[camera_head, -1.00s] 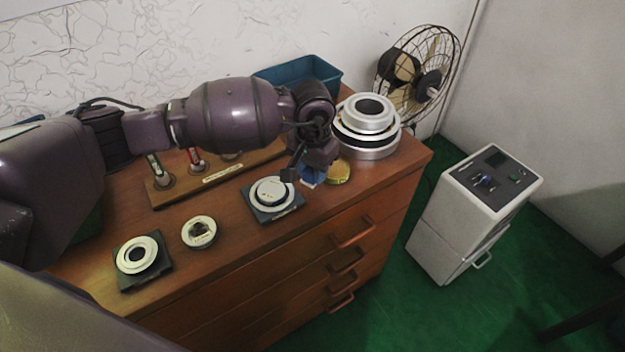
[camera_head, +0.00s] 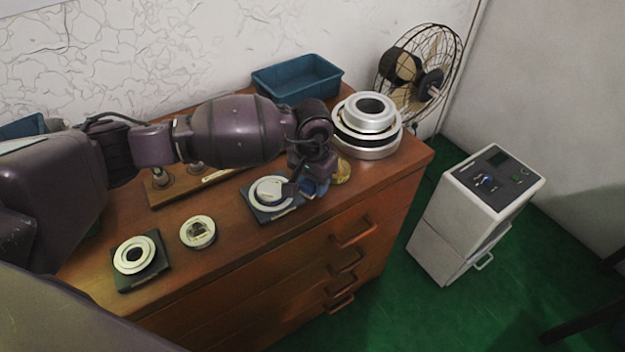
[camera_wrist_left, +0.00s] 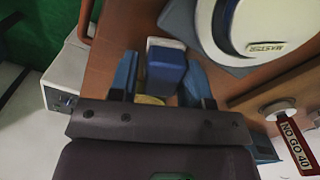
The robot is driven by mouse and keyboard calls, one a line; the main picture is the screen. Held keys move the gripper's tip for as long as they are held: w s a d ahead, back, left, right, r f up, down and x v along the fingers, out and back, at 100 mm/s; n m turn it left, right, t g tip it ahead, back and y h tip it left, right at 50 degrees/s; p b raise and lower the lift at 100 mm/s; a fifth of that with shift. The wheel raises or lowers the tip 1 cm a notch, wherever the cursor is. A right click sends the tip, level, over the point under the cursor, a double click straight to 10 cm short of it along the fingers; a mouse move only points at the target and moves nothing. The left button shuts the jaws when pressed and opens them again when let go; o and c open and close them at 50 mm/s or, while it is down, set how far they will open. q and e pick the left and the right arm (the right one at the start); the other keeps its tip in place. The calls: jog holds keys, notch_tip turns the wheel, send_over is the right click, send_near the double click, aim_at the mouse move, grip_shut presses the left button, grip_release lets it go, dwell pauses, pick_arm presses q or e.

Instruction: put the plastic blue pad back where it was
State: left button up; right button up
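The plastic blue pad (camera_wrist_left: 166,68) is a small blue block with a pale grey end. In the left wrist view it lies between the two blue fingers of my left gripper (camera_wrist_left: 163,72), with a narrow gap on its left side. In the head view my left gripper (camera_head: 312,188) is low over the right part of the dresser top, beside a white ring on a dark square base (camera_head: 262,211). There I cannot tell the pad from the blue fingers. My right gripper is not in view.
A brass disc (camera_head: 342,171) lies just right of the gripper, near stacked silver rings (camera_head: 368,145). A blue bin (camera_head: 297,78) stands at the back. A loose ring (camera_head: 198,232) and another ring on a base (camera_head: 148,272) lie at the front left.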

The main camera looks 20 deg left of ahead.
pick_arm(q)
jog(key=shift+r, duration=0.25)
notch_tip(320, 180, up, 12)
jog(key=p, duration=0.1)
jog(key=shift+f, duration=0.15)
dwell(0.6)
